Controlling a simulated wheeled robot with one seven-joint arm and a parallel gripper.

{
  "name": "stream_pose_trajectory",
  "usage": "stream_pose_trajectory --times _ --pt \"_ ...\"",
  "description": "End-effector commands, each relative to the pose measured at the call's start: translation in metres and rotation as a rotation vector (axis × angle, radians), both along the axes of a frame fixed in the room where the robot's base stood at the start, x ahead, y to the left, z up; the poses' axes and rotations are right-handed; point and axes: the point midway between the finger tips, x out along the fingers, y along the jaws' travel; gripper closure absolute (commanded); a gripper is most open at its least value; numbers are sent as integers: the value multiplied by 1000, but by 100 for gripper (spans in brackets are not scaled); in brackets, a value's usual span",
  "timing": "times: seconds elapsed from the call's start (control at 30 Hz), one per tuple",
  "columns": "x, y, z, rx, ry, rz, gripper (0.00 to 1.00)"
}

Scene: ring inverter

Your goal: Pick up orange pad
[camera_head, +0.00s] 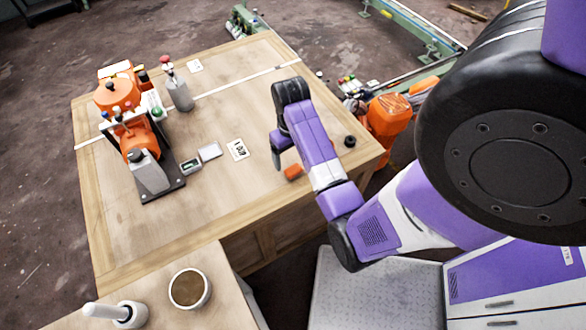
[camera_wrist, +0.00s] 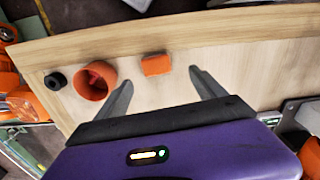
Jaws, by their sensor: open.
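The orange pad (camera_wrist: 156,64) is a small flat block on the wooden table, near its edge. In the wrist view it sits just beyond the fingertips, roughly centred between them. It also shows in the head view as a small orange piece (camera_head: 293,172) close to the front edge of the table. My gripper (camera_wrist: 160,78) is open and empty, its two grey fingers spread wider than the pad. In the head view my arm reaches over the table and one finger of my gripper (camera_head: 279,160) shows just left of the pad. The exact height of the fingertips above the table is unclear.
An orange ring (camera_wrist: 95,80) stands left of the pad in the wrist view, with a black ring (camera_wrist: 55,80) beyond it. The head view shows an orange machine on a dark base (camera_head: 150,185), cards (camera_head: 238,150), a grey bottle (camera_head: 178,90) and a brown-filled cup (camera_head: 189,288).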

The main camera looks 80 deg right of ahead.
Motion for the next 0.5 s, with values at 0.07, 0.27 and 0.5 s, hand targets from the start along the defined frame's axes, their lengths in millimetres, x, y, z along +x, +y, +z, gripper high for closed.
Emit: stream_pose_trajectory --times 0.07,0.27,0.5 --pt "-1 1 -7 8 4 -2 20" --pt "-2 0 -27 7 4 -2 20" --pt "-6 -3 -61 6 4 -1 20"
